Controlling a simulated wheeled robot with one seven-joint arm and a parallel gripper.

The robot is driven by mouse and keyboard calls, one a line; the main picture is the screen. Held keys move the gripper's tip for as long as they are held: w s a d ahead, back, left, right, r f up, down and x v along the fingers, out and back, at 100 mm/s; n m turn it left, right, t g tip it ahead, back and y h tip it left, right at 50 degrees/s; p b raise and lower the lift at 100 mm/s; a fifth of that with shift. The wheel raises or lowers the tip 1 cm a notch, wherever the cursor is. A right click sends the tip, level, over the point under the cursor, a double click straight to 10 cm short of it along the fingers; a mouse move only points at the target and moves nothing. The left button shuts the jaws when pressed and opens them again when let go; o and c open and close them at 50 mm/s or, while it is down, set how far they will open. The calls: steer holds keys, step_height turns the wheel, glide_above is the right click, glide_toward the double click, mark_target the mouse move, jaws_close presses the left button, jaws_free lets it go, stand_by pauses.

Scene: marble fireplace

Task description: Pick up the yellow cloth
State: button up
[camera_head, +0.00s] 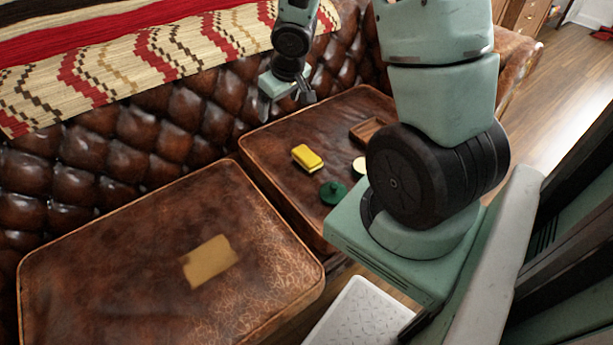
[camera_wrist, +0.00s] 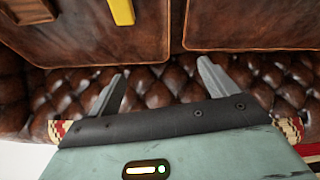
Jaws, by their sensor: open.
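A bright yellow block-like item (camera_head: 307,158), which may be the folded yellow cloth, lies on the right leather cushion (camera_head: 275,140). Its yellow end also shows at the top edge of the wrist view (camera_wrist: 122,11). A flat tan-yellow rectangle (camera_head: 210,260) lies on the left cushion (camera_head: 110,265); I cannot tell if it is cloth. My gripper (camera_wrist: 162,72) is open and empty. In the head view it hangs near the tufted backrest, behind and above the bright yellow item, and apart from it.
A wooden tray (camera_head: 368,131), a green lidded object (camera_head: 333,192) and a pale round item (camera_head: 360,166) are near the yellow item. The tufted sofa back (camera_head: 170,120) rises behind, with a striped woven blanket (camera_head: 150,55) over it. The left cushion is mostly clear.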

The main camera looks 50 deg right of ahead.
steer(key=m+b, duration=0.2)
steer(key=b, duration=0.2)
glide_toward(307, 154)
steer(key=b+x, duration=0.1)
steer(key=b, duration=0.1)
steer(key=b+x, duration=0.2)
steer(key=b, duration=0.1)
steer(key=b+x, duration=0.1)
steer(key=b, duration=0.1)
steer(key=shift+w+d+f+b, duration=0.1)
steer(key=shift+w+d+b, duration=0.1)
steer(key=shift+d+b, duration=0.15)
steer(key=shift+w+f, duration=0.2)
steer(key=shift+f, duration=0.1)
steer(key=b+x, duration=0.4)
steer(key=shift+s+a+f+b, duration=0.15)
steer(key=shift+a+f+b, duration=0.2)
steer(key=shift+f, duration=0.35)
steer(key=shift+f, duration=0.1)
steer(key=shift+c, duration=0.4)
steer(key=c, duration=1.1)
